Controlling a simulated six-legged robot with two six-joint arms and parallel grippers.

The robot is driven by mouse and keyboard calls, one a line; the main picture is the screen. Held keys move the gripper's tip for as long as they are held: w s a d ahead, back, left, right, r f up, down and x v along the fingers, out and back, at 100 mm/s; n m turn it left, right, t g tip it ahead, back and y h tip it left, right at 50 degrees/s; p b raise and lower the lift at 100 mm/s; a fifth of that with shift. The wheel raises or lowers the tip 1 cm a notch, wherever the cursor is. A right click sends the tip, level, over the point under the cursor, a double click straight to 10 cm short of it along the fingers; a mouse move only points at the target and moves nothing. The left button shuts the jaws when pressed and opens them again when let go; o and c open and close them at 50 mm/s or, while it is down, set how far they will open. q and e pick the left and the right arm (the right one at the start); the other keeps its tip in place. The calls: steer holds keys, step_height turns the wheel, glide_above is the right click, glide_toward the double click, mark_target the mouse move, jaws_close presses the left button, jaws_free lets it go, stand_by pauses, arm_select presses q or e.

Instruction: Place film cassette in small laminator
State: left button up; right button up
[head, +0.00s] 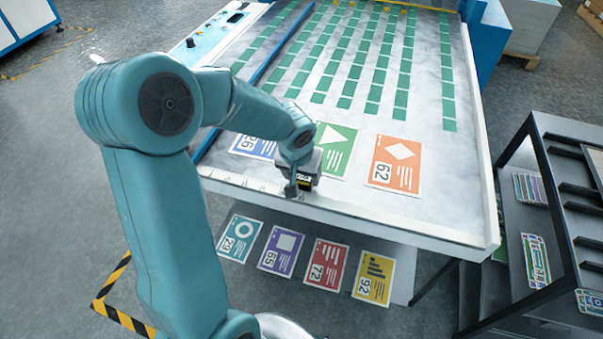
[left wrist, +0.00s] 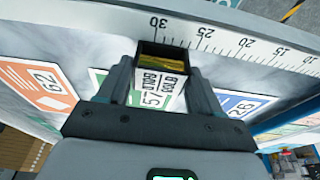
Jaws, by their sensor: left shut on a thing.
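My left gripper (head: 297,189) is over the front edge of the large flat table (head: 455,205). It is shut on a small black film cassette with a yellow-gold part. The cassette (left wrist: 160,57) sits between the fingertips in the left wrist view, where my left gripper (left wrist: 163,80) also shows. A white patch with dark print shows between the fingers. The cassette is above the ruler strip (head: 240,182), and I cannot tell if it touches it. My right gripper is out of view. I cannot make out a small laminator for certain.
Sheets on the table are blue, green (head: 336,148) and orange (head: 394,165); rows of green strips lie behind. More sheets (head: 281,250) lie on a lower shelf. A dark rack (head: 545,135) stands right. A control panel (head: 215,35) is at the back left.

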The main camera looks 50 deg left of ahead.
arm_select(q)
steer(key=shift+f, duration=0.15)
steer(key=o, duration=1.2)
steer(key=shift+w, duration=0.1)
